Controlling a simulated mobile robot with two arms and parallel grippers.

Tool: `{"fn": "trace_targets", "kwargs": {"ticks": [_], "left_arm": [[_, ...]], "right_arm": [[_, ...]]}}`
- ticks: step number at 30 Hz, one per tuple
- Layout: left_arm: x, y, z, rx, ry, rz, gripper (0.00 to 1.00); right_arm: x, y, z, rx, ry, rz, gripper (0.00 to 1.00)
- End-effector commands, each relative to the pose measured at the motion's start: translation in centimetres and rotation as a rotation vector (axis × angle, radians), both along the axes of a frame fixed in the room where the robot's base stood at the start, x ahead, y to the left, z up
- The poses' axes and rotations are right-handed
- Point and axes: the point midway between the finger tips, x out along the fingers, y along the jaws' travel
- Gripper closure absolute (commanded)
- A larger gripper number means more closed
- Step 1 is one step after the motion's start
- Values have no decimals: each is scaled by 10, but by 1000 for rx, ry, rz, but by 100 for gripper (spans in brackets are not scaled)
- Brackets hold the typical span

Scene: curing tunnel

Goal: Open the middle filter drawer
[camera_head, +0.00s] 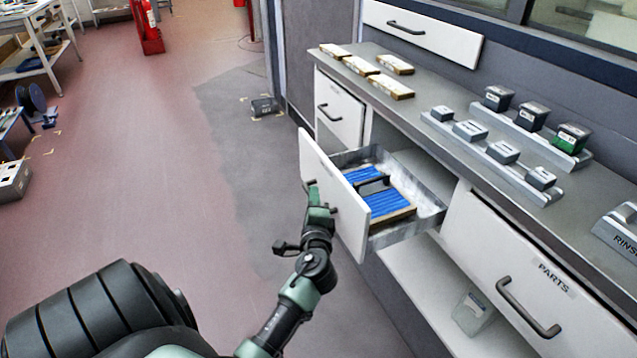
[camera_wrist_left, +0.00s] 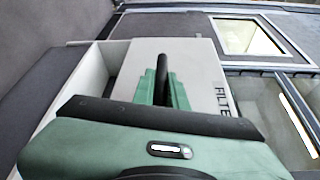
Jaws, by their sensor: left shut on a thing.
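The middle filter drawer (camera_head: 430,212) stands pulled out from the counter, between a closed drawer at its left and the PARTS drawer at its right. A blue pleated filter (camera_head: 385,200) with a dark handle lies inside it. My left gripper (camera_head: 318,200) is at the outer side of the white drawer front (camera_head: 340,205). In the left wrist view its green fingers (camera_wrist_left: 163,88) are shut around the dark drawer handle (camera_wrist_left: 162,75), beside the partly hidden lettering "FILTE". My right gripper is not in view.
The PARTS drawer (camera_head: 530,280) is closed. The counter (camera_head: 450,150) holds several small boxes and grey racks with dark-lidded containers. A clear container (camera_head: 473,312) stands on the shelf below. The floor (camera_head: 200,150) to the left is largely clear.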

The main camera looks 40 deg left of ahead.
Motion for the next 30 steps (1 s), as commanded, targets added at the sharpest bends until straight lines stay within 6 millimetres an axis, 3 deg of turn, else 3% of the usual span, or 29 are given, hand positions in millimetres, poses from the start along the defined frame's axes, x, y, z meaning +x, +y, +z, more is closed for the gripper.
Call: {"fn": "trace_targets", "kwargs": {"ticks": [7, 8, 10, 22, 30], "left_arm": [[-1, 0, -2, -2, 3, 2, 100], [-1, 0, -2, -2, 3, 2, 84], [0, 0, -2, -1, 3, 1, 65], [-4, -5, -1, -2, 1, -1, 65], [-36, -36, 1, -4, 3, 0, 65]], "right_arm": [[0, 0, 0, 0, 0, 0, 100], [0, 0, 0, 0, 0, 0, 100], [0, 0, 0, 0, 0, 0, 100], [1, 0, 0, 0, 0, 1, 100], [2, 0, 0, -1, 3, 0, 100]]}}
